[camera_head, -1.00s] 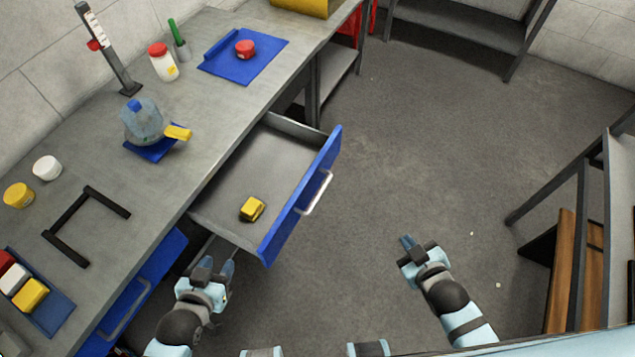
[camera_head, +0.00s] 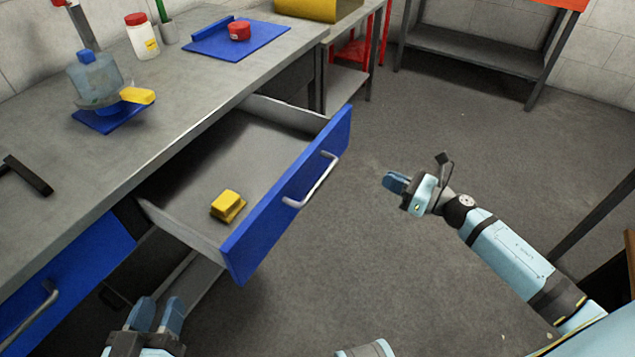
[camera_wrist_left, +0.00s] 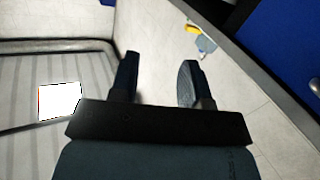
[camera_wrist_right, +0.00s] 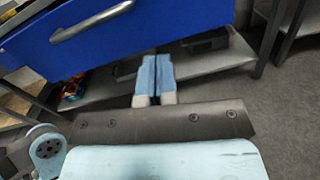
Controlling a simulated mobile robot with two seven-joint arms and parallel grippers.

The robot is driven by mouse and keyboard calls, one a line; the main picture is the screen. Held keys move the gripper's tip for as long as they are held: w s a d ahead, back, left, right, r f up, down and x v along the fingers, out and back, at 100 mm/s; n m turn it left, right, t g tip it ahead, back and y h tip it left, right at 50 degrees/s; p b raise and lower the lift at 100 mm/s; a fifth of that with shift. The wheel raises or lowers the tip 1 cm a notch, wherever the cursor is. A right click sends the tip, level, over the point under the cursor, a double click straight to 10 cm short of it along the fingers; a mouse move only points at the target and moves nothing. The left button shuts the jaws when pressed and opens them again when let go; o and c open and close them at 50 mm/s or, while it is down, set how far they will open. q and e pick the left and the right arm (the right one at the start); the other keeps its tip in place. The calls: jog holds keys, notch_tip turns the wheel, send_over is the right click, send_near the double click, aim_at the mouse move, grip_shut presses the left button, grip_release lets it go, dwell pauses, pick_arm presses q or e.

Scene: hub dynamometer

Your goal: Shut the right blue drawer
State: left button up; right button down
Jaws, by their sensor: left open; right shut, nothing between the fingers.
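The right blue drawer (camera_head: 287,202) is pulled well out from under the grey workbench, with a silver handle (camera_head: 312,182) on its front. A yellow object (camera_head: 228,205) lies inside it. The drawer's blue front also fills the top of the right wrist view (camera_wrist_right: 125,32). My right gripper (camera_head: 396,182) is shut and empty, off to the right of the drawer front and apart from it, its fingers towards the front. My left gripper (camera_head: 158,314) is open and empty, low in front of the bench, left of the open drawer; it also shows in the left wrist view (camera_wrist_left: 160,78).
A second blue drawer (camera_head: 62,270) at the left sits shut. On the workbench (camera_head: 165,130) stand a jug (camera_head: 95,80), a white jar with red lid (camera_head: 141,36) and a blue mat (camera_head: 222,46). The floor right of the drawer is clear.

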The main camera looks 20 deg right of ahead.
aim_at(336, 160)
pick_arm(q)
jog(key=shift+s+d+r+t+h+b, duration=0.15)
jog(key=shift+r+t+h+b, duration=0.15)
jog(key=shift+r+b, duration=0.15)
jog(key=shift+s+d+r+t+h+b, duration=0.1)
jog(key=shift+r+t+h+b, duration=0.1)
jog(key=shift+r+t+b, duration=0.15)
pick_arm(e)
jog(key=shift+w+a+f+n+g+y, duration=0.2)
jog(key=shift+w+a+n, duration=0.2)
jog(key=shift+w+a, duration=1.35)
jog(key=shift+w+a+f+n+g+y, duration=0.15)
jog(key=shift+w+a+n, duration=0.25)
jog(key=shift+w+a, duration=1.35)
jog(key=shift+w+a+f+n+g+y, duration=0.15)
jog(key=shift+w+a+n, duration=0.55)
jog(key=shift+w, duration=1.8)
jog(key=shift+a+m, duration=0.25)
jog(key=shift+m, duration=0.05)
pick_arm(q)
jog(key=shift+f, duration=0.1)
pick_arm(e)
jog(key=shift+w, duration=0.1)
